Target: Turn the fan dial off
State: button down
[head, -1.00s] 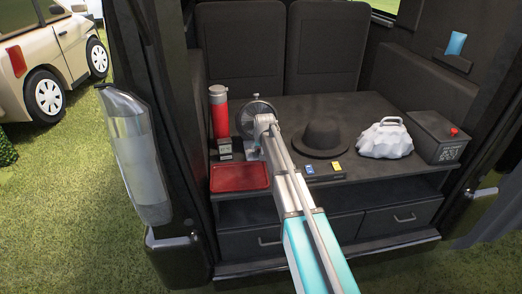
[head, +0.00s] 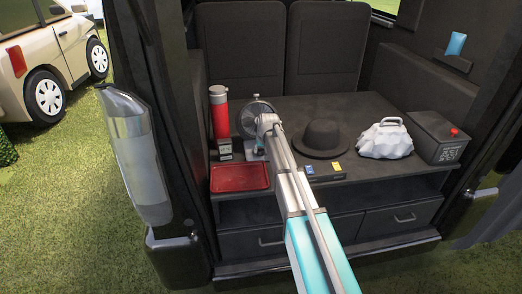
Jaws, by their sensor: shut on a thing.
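The fan (head: 245,118) stands on the black table (head: 375,165) in the back of the vehicle, in the head view. Its round cage shows behind the end of my arm. My gripper (head: 258,147) is at the front of the fan's base, low near the table top. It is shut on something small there. The fan dial itself is hidden or too small to make out, so I cannot tell how it is turned.
A red flask (head: 220,120) and a small dark box (head: 225,149) stand left of the fan. A red tray (head: 240,178) lies in front.

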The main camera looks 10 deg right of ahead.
jog(key=n+y, duration=0.1)
jog(key=n, duration=0.2)
jog(key=n+g+y, duration=0.1)
jog(key=n, duration=0.1)
jog(key=shift+d+n, duration=0.15)
jog(key=shift+n, duration=0.25)
dwell(0.3)
jog(key=shift+c, duration=1.3)
grip_release()
